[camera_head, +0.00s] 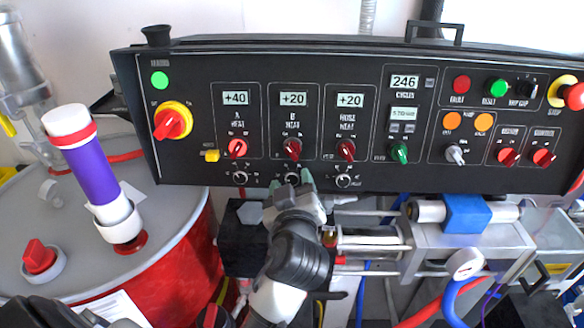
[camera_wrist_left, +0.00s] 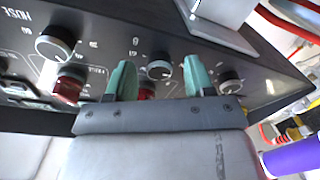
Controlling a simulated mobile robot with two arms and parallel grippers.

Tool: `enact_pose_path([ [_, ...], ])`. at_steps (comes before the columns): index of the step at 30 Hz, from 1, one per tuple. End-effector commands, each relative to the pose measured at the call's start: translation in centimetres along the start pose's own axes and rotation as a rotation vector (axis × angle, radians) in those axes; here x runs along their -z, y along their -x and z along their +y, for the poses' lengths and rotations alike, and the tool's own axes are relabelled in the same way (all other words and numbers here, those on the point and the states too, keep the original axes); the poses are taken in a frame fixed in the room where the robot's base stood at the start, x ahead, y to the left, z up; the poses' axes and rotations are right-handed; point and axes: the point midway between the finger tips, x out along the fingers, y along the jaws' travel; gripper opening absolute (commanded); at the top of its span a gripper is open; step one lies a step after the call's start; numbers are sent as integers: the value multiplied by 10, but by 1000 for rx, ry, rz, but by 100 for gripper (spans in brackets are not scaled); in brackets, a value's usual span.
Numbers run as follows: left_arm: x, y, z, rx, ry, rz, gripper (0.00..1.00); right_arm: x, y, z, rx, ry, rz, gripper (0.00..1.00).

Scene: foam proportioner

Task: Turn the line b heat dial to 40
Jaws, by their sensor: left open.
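The B heat dial (camera_head: 292,149) is a red knob in the middle-left of the black panel, under a display (camera_head: 293,99) reading +20. A small black knob with a pale ring (camera_head: 292,179) sits below it. My left gripper (camera_head: 292,184) is open and empty at the panel's lower edge, just below the red dial. In the left wrist view, the gripper (camera_wrist_left: 160,78) has its green fingertips either side of the B column. The small ringed knob (camera_wrist_left: 160,70) shows between them, and the red dial (camera_wrist_left: 146,91) is partly hidden by the gripper. I cannot tell whether they touch.
The A heat dial (camera_head: 237,148), with a display reading +40, is to the left. The hose heat dial (camera_head: 345,150), at +20, is to the right. A red drum (camera_head: 180,255) with a purple cylinder (camera_head: 90,172) stands at left. Pipes and hoses crowd below the panel.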

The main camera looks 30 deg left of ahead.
Motion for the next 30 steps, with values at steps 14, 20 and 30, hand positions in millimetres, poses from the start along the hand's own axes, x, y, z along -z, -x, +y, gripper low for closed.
enact_pose_path([
  [14,0,2,0,0,0,0,43,-1,0,-1,1,-1,-1,43],
  [20,0,2,0,0,0,0,12,-1,0,0,1,-1,-2,43],
  [30,0,2,0,-5,-32,0,4,-2,2,1,-2,0,-2,43],
])
